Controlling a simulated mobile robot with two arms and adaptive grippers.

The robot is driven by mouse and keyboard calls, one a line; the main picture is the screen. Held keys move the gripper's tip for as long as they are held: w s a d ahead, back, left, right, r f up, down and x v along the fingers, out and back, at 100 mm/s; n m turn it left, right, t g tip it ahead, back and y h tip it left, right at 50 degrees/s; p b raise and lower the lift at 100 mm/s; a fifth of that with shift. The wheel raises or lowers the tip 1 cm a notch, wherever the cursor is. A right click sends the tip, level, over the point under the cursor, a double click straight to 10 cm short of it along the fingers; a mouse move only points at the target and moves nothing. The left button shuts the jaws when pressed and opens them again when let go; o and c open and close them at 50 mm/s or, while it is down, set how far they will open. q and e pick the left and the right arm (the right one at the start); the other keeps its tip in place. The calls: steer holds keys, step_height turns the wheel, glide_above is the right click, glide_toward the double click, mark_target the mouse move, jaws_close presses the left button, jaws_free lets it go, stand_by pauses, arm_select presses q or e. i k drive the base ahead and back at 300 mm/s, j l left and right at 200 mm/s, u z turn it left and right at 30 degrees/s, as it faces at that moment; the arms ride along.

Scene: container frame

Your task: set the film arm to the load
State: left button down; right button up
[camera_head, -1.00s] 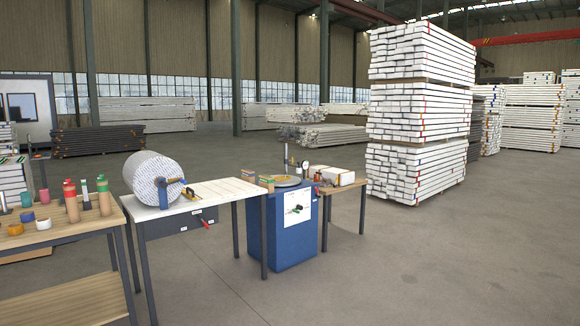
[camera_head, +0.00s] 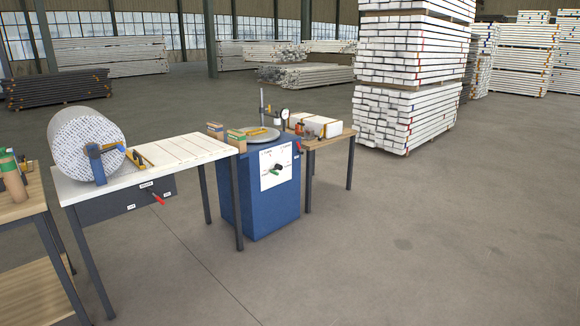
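Neither of my grippers is in view. A large white patterned roll (camera_head: 82,143) lies on the left end of a white-topped table (camera_head: 190,150). A blue and orange bracket-like part (camera_head: 103,150) stands at the roll's near end face. A dark panel (camera_head: 115,205) under the table's front edge carries a lever with a red handle (camera_head: 158,198), which points down and right. Small white labels (camera_head: 146,184) sit around the lever, too small to read. I cannot tell for sure which part is the film arm.
A blue cabinet (camera_head: 262,205) with a round plate on top and a dial (camera_head: 276,169) on its front stands right of the table. Beyond it is a small wooden table (camera_head: 335,139) with a white block. Another wooden bench (camera_head: 25,208) is at the left edge. The floor in front is clear.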

mark_target(277, 120)
steer(key=i, duration=5.5)
steer(key=z, duration=0.25)
